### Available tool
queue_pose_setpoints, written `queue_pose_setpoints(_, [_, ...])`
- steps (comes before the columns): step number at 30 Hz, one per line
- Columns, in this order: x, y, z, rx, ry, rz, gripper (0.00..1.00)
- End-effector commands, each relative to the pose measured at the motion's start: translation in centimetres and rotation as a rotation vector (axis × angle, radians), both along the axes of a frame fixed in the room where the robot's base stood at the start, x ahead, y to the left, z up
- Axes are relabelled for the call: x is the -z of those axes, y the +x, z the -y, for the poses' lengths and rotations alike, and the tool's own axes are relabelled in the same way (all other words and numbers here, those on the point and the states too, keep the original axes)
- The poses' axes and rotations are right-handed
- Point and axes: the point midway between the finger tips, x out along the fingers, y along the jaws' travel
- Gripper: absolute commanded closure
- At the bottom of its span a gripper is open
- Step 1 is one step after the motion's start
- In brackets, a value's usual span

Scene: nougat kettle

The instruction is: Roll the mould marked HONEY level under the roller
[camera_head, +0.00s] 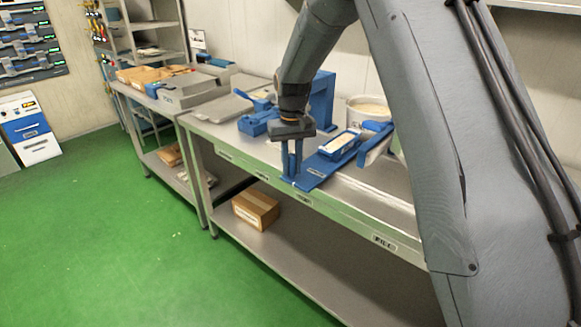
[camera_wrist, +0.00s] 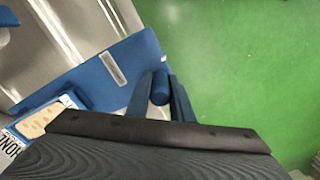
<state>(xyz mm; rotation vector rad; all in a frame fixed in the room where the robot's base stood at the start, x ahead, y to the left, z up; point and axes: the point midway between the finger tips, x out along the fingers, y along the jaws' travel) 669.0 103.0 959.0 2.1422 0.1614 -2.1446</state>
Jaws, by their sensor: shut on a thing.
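The mould marked HONEY (camera_wrist: 38,122) is in the lower left of the wrist view, partly cut off. It holds a pale, lumpy filling, and only part of its lettering shows. In the head view a blue mould with pale filling (camera_head: 340,146) sits on a blue plate (camera_head: 320,172) near the bench's front edge. My gripper (camera_head: 291,172) points down at the plate's front left end. Its blue fingers (camera_wrist: 165,98) are shut on a round-topped blue post (camera_wrist: 160,84) beside the plate's small label. A blue upright frame (camera_head: 324,98) stands behind; I cannot make out the roller clearly.
A pot of pale mass (camera_head: 368,108) and another blue piece (camera_head: 375,142) stand right of the mould. A blue fixture (camera_head: 258,122) stands left. The steel bench's front edge (camera_head: 250,172) is close to my gripper, with green floor beyond.

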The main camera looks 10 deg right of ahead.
Motion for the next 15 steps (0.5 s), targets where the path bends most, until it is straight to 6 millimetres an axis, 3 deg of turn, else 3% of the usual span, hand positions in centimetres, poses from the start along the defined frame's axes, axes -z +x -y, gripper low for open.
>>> queue_pose_setpoints(3, [-0.14,0.13,0.04,0.000,0.000,0.004,1.00])
queue_pose_setpoints(4, [-0.14,0.13,0.03,0.000,0.000,0.004,0.78])
queue_pose_setpoints(7, [-0.12,0.10,-0.03,-0.002,-0.001,0.003,0.61])
queue_pose_setpoints(15, [-0.09,0.03,-0.11,-0.003,-0.001,0.002,0.61])
